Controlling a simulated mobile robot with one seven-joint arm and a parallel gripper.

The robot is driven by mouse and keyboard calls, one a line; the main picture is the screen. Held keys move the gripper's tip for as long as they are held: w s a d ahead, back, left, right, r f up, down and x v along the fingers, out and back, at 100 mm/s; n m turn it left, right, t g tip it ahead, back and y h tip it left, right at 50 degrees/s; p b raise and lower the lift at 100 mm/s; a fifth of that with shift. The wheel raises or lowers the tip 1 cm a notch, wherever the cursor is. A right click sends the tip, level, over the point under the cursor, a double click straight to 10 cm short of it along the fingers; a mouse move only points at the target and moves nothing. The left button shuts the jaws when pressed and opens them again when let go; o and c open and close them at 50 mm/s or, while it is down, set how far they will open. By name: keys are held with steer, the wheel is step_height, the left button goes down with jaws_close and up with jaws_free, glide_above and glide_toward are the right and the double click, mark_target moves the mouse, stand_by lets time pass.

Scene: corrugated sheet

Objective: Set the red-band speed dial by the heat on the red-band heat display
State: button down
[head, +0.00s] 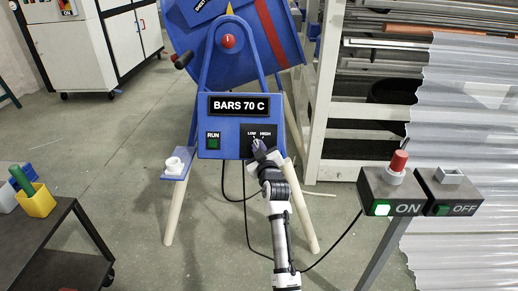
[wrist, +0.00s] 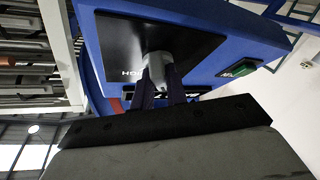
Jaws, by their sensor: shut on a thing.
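The blue machine (head: 240,110) has a drum with a red band (head: 270,32). Its black heat display (head: 238,105) reads "BARS 70 C". Below it, at the right, is a black dial plate (head: 266,134) marked LOW and HIGH; it also shows in the wrist view (wrist: 120,42). My gripper (head: 260,148) reaches up to this plate from below. In the wrist view my gripper (wrist: 160,93) is shut on the grey speed dial knob (wrist: 157,68). The fingers partly hide the knob, and I cannot tell which mark it points to.
A green RUN button (head: 213,142) is left of the dial. A white cup (head: 175,165) sits on a side ledge. A lit ON box (head: 392,195) and an OFF box (head: 448,195) stand at the right. A dark cart (head: 70,255) carries a yellow cup (head: 37,202). Cables cross the floor.

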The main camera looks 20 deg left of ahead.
steer(key=shift+a+r+m+p, duration=0.15)
steer(key=shift+m+p, duration=0.15)
steer(key=shift+p, duration=0.25)
steer(key=shift+m+t+h+p, duration=0.3)
steer(key=shift+p, duration=0.05)
steer(key=shift+s+a+m+t+h+p, duration=0.1)
steer(key=shift+m+t+h+p, duration=0.35)
steer(key=shift+m+p, duration=0.7)
steer(key=shift+a+m+t+h+p, duration=0.1)
steer(key=shift+m+t+h+p, duration=0.15)
steer(key=shift+m+h+p, duration=0.3)
steer(key=m+h+b, duration=0.2)
steer(key=m+b, duration=0.2)
steer(key=b, duration=0.2)
steer(key=m+h+b, duration=0.2)
steer(key=m+b, duration=0.2)
steer(key=b, duration=0.1)
steer(key=m+h+b, duration=0.3)
steer(key=m+b, duration=0.1)
steer(key=b, duration=0.2)
steer(key=shift+a+f+t+b, duration=0.1)
steer(key=shift+f+t+b, duration=0.1)
steer(key=shift+t+b, duration=0.15)
steer(key=shift+r, duration=0.15)
